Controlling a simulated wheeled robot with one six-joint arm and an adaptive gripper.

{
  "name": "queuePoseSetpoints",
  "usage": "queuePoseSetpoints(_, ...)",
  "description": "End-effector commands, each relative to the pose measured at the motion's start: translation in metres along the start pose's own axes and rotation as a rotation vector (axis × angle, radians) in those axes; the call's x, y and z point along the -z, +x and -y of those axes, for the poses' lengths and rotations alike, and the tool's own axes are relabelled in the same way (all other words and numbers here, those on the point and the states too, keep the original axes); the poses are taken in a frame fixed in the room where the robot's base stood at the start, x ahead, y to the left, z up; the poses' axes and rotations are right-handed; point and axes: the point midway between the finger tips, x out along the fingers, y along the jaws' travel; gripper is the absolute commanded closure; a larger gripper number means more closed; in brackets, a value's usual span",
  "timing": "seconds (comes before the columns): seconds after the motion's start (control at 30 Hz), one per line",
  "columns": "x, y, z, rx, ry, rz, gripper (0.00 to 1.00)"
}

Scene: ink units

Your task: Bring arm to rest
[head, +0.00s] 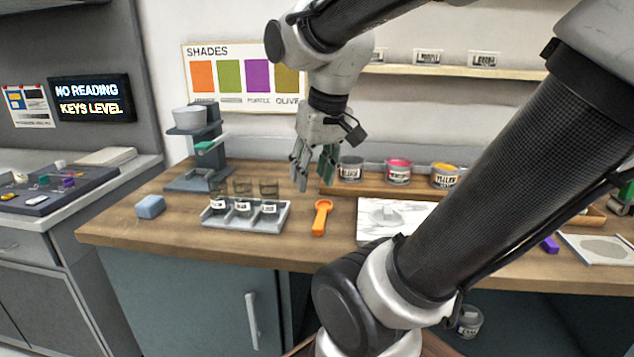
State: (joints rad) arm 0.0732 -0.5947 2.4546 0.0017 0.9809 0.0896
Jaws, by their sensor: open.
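My gripper (314,170) hangs fingers down above the wooden counter (290,247), with its two fingers apart and nothing between them. It is in the upper middle of the head view, behind and above an orange scoop (321,216) that lies on the counter. My arm comes in from the right and crosses much of the view, hiding part of the counter's right side.
A grey rack (283,218) with glass jars stands left of the scoop. Labelled tins, one a red-topped tin (398,170), stand behind.

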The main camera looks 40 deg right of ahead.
Motion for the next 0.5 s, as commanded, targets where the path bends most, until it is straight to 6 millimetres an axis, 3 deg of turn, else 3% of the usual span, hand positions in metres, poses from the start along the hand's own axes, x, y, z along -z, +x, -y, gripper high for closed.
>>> queuePoseSetpoints(0.1,-0.024,-0.003,0.009,0.019,-0.103,-0.05,0.57)
queuePoseSetpoints(0.2,-0.033,-0.003,0.011,0.026,-0.146,-0.069,0.57)
queuePoseSetpoints(0.5,-0.035,-0.002,0.012,0.028,-0.158,-0.073,0.57)
